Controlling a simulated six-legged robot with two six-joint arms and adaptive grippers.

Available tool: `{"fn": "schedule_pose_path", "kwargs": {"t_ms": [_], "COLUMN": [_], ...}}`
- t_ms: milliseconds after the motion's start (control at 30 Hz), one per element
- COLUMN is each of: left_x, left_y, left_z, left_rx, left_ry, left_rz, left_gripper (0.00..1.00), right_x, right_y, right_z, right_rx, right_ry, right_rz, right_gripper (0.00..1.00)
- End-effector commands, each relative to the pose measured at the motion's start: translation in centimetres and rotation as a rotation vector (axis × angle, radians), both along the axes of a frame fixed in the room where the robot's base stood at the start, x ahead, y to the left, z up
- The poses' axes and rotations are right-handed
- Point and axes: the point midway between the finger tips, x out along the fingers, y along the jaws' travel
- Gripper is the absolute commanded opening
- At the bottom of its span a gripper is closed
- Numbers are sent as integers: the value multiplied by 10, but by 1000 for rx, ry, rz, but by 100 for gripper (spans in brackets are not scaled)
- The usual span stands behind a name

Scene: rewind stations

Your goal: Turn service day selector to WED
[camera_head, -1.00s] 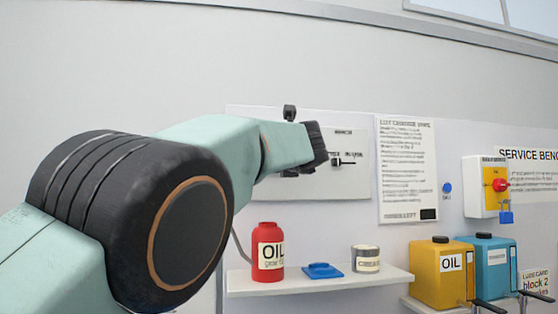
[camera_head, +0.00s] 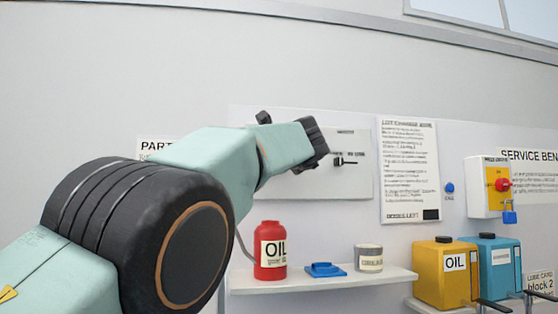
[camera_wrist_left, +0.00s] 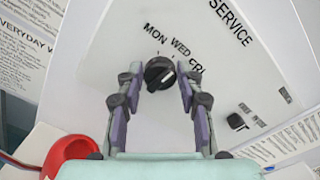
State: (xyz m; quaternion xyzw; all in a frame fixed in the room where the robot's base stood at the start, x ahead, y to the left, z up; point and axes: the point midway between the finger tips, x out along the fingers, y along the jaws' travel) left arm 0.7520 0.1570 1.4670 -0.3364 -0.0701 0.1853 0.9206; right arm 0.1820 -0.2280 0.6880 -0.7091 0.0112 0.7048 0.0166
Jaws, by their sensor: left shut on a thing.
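My left gripper (camera_wrist_left: 158,78) is shut on the knob, one finger on each side. In the head view my left wrist hides the knob and fingers; the panel (camera_head: 352,185) shows behind it. My right gripper is not in view.
A smaller black switch (camera_wrist_left: 237,121) sits on the same panel. Yellow (camera_head: 445,274) and blue (camera_head: 498,266) cans stand at right.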

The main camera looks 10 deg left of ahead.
Motion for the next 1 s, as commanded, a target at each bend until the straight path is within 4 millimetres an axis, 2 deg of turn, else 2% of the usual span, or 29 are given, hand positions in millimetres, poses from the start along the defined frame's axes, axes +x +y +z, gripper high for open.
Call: {"fn": "schedule_pose_path", "kwargs": {"t_ms": [33,733,767,1000], "left_x": [3,2,2,1], "left_y": [0,-1,-1,-1], "left_z": [-7,-5,-5,-2], "left_rx": [-20,-80,-80,-79], "left_ry": [2,-29,-29,-31], "left_rz": [-1,-6,-6,-4], "left_gripper": [5,5,39,59], "right_x": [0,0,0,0], "right_y": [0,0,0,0], "right_z": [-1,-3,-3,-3], "right_rx": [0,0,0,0], "right_ry": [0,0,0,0], "right_rz": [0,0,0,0], "right_gripper": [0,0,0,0]}}
